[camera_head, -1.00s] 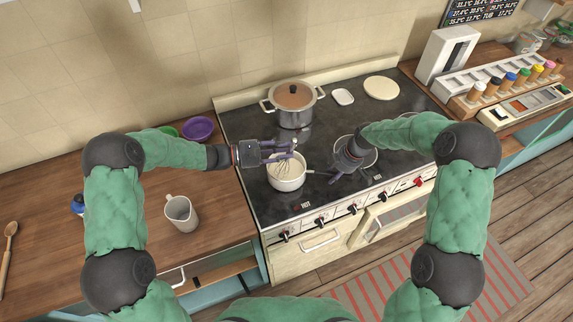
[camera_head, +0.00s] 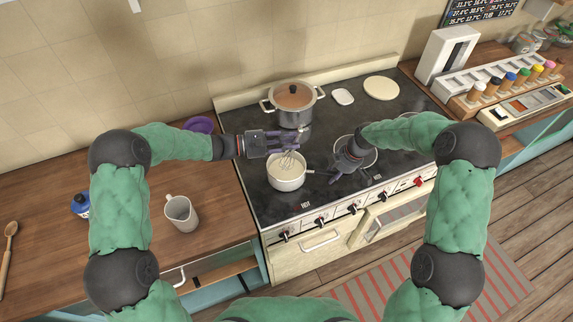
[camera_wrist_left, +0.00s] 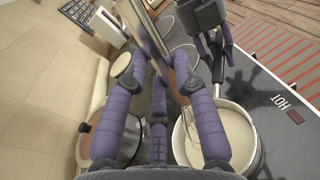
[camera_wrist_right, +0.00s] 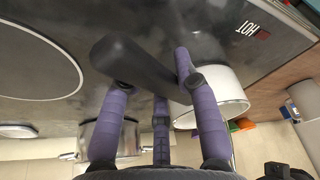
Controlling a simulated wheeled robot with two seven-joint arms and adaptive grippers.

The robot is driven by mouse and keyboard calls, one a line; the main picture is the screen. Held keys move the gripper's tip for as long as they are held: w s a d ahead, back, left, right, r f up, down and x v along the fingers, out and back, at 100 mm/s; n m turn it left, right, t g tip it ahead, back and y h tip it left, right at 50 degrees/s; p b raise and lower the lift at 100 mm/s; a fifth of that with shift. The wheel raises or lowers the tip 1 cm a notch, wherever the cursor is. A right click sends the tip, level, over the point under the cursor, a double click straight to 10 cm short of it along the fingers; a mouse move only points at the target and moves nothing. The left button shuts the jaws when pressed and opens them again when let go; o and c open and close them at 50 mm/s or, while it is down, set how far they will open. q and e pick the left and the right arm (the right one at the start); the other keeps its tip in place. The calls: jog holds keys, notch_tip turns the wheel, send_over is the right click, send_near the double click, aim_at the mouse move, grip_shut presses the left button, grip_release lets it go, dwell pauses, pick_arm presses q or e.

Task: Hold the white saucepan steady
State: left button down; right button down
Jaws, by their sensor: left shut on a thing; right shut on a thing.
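The white saucepan (camera_head: 287,184) stands upright on the black cooktop, with pale creamy contents. It also shows in the left wrist view (camera_wrist_left: 183,145) and the right wrist view (camera_wrist_right: 226,90). My right gripper (camera_head: 336,174) is shut on its dark handle (camera_wrist_right: 135,65), to the right of the pan.
A lidded steel pot (camera_head: 294,104) stands behind the saucepan. A white spoon rest (camera_head: 343,97) and a round cream plate (camera_head: 381,88) lie at the back right of the cooktop. A white pitcher (camera_head: 181,213) and a purple bowl (camera_head: 199,125) are on the wooden counter.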

pick_arm(q)
notch_tip(320, 180, up, 9)
jog(key=shift+f, duration=0.2)
dwell(0.6)
dwell(0.7)
pick_arm(e)
jog(key=c, duration=0.8)
grip_release()
jog(key=shift+c, duration=0.2)
jog(key=v, duration=1.2)
